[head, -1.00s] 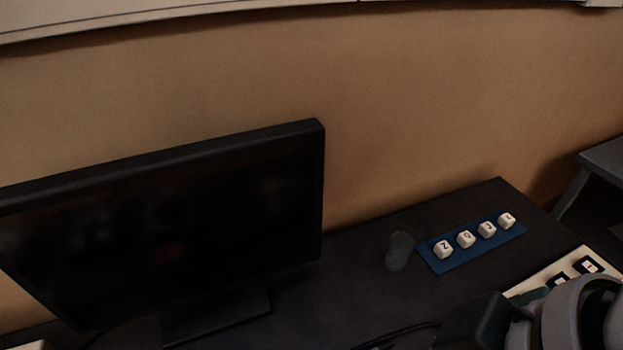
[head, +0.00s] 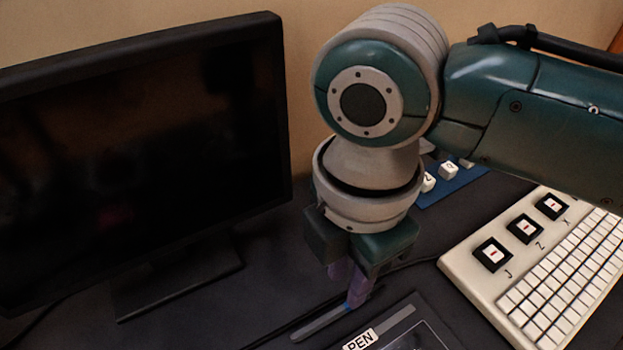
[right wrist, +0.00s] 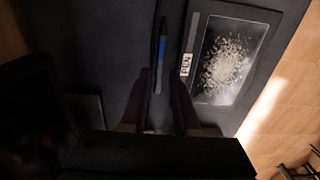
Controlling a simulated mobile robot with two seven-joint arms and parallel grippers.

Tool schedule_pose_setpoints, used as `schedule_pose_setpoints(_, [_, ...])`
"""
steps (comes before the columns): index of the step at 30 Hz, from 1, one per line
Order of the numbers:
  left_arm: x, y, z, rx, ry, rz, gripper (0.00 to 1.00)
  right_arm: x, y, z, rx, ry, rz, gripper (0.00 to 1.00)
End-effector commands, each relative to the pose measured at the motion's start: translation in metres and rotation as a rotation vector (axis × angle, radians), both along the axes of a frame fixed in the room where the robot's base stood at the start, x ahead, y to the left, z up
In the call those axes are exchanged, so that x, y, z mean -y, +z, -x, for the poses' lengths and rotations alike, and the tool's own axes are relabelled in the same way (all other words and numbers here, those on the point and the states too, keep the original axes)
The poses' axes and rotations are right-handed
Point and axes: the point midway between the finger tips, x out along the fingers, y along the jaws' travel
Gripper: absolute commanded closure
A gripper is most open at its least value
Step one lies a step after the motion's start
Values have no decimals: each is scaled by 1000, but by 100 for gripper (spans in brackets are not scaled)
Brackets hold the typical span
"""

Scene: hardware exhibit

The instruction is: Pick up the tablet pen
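The tablet pen (head: 318,325) is a slim dark grey stick with a blue band, lying beside the tablet (head: 408,312). In the right wrist view the pen (right wrist: 162,45) runs away from me, its blue band just ahead of the fingertips. My right gripper (head: 348,300) points down at the pen from above with purple fingers. In the right wrist view its two fingers (right wrist: 162,92) stand apart, open, one on each side of the pen's line. I cannot tell whether they touch it. My left gripper is not in view.
A thin dark cable (head: 285,328) runs beside the pen. A large black monitor (head: 140,150) stands at left. A cream keyboard (head: 480,262) lies at right. A blue strip with letter keys (head: 460,185) is partly behind my arm.

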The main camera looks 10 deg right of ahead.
Motion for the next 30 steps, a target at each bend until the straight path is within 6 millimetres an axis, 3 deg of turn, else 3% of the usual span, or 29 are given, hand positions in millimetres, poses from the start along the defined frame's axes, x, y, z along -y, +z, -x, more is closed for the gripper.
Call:
schedule_pose_setpoints(12, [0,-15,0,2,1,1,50,6,-54,0,0,-2,-1,70])
schedule_pose_setpoints(21, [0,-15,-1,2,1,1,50,6,-60,0,3,-1,-1,70])
schedule_pose_setpoints(30, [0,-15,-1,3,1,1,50,6,-59,0,2,-2,-2,100])
